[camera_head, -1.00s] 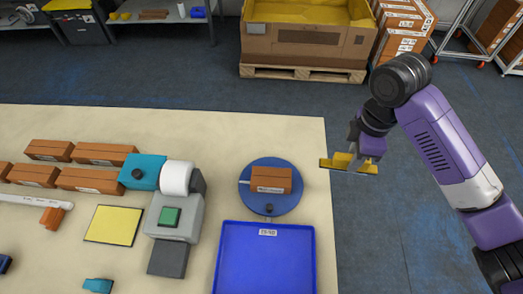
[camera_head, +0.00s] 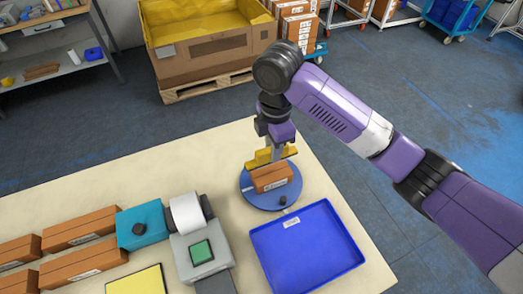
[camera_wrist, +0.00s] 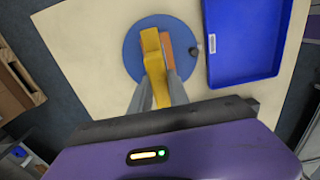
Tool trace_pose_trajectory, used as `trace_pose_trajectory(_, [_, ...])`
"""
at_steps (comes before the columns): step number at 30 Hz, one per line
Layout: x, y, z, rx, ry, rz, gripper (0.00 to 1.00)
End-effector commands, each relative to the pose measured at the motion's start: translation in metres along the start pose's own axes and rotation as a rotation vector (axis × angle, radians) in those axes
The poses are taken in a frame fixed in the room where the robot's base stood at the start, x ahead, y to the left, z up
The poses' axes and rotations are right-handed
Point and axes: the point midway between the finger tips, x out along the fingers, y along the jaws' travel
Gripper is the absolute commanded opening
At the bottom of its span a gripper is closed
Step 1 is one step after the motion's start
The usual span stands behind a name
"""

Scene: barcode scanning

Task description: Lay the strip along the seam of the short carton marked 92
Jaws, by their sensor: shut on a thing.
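A short brown carton (camera_head: 270,178) with a white label sits on the round blue turntable (camera_head: 262,203). The number on its label is too small to read. My gripper (camera_head: 276,152) is shut on a yellow bar-like tool (camera_head: 287,154) just behind and above the carton. In the wrist view the yellow tool (camera_wrist: 152,55) lies between the two fingers and covers part of the carton (camera_wrist: 179,50). I cannot tell whether tool and carton touch. I cannot make out the strip or the seam now.
An empty blue tray (camera_head: 306,250) lies right in front of the turntable. A grey machine with a white roll (camera_head: 187,212) and a green button stands to the left. Longer brown cartons (camera_head: 80,229) and a yellow pad (camera_head: 135,281) are farther left.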

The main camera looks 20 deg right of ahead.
Motion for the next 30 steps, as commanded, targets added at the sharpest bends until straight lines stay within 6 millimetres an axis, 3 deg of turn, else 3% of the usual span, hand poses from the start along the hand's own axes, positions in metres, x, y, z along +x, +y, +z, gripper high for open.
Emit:
trace_pose_trajectory(18, [0.052,0.000,0.000,0.001,-0.001,0.000,0.00])
trace_pose_trajectory(30, [0.057,0.000,0.000,0.001,0.000,0.000,0.00])
